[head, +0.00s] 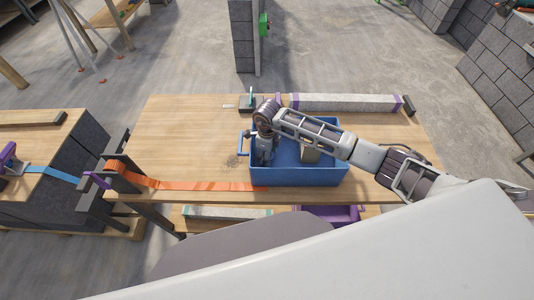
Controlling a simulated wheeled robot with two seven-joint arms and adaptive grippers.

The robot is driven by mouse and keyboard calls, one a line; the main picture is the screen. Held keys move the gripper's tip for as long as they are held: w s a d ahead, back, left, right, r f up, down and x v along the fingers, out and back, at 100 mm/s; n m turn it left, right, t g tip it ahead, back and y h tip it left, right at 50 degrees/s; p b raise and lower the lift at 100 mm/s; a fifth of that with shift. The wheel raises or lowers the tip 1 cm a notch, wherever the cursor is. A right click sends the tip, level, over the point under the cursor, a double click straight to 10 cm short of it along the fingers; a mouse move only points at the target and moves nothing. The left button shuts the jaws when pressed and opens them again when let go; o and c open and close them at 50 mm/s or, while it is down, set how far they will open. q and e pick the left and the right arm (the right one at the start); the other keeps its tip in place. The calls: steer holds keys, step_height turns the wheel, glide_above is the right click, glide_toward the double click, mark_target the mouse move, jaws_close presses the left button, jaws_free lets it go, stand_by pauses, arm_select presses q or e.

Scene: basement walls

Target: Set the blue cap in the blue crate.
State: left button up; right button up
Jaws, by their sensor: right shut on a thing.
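The blue crate (300,177) stands on the wooden workbench near its front edge. My right arm reaches in from the right, above the crate. My right gripper (264,155) points down inside the crate's left end and is shut. What it holds is small and hard to make out against the blue crate; I take it to be the blue cap. I see no other blue cap. My left gripper is not in view.
A beige block-like thing (310,153) is in the crate, right of my gripper. A long grey beam with purple ends (345,102) lies along the bench's back edge. An orange strap (190,185) runs along the front left. The bench's left middle (185,135) is clear.

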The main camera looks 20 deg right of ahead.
steer(key=shift+f, duration=0.15)
steer(key=o, duration=1)
steer(key=shift+r, duration=0.35)
step_height(320, 180, up, 12)
steer(key=shift+f+b, duration=0.15)
steer(key=shift+b, duration=1)
